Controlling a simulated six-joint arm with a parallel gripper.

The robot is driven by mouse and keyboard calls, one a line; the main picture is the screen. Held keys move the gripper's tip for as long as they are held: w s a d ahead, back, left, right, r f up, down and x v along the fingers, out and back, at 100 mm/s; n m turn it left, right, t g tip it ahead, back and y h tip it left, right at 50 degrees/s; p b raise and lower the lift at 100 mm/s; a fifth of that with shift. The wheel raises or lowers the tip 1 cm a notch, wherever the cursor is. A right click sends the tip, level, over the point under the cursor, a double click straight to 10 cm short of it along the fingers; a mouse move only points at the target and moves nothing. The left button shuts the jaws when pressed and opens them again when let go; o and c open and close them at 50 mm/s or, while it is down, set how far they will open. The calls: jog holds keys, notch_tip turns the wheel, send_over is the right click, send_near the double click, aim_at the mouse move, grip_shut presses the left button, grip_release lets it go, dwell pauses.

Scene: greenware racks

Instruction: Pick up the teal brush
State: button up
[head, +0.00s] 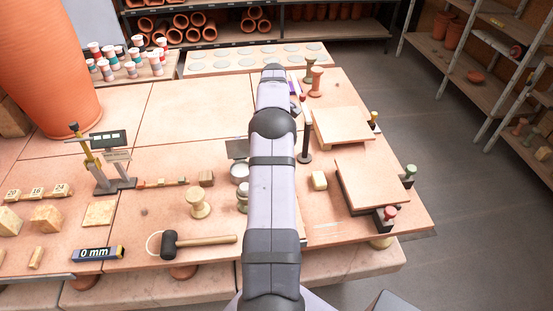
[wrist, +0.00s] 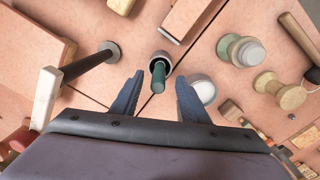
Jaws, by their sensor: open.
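The teal brush (wrist: 158,78) stands in a small dark round holder (wrist: 161,62) in the wrist view; its teal end points up toward the camera. My gripper (wrist: 160,76) is open, with one dark blue finger on each side of the brush as seen from above. Gaps show between the brush and both fingers, and nothing is held. How far the fingertips are above the tabletop is hard to tell. In the head view my own arm hides the brush and my gripper.
A round white-topped container (wrist: 203,91) sits close beside the right finger. A green spool (wrist: 240,50) and a cream spool (wrist: 280,92) stand farther right. A black post on a round base (wrist: 108,52) stands left. In the head view, a mallet (head: 198,241) lies near the front edge.

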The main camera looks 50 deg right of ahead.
jog(key=shift+w+d+f+p, duration=0.15)
jog(key=shift+f+p, duration=0.85)
jog(key=shift+f, duration=1.55)
jog(key=shift+c, duration=0.2)
grip_shut()
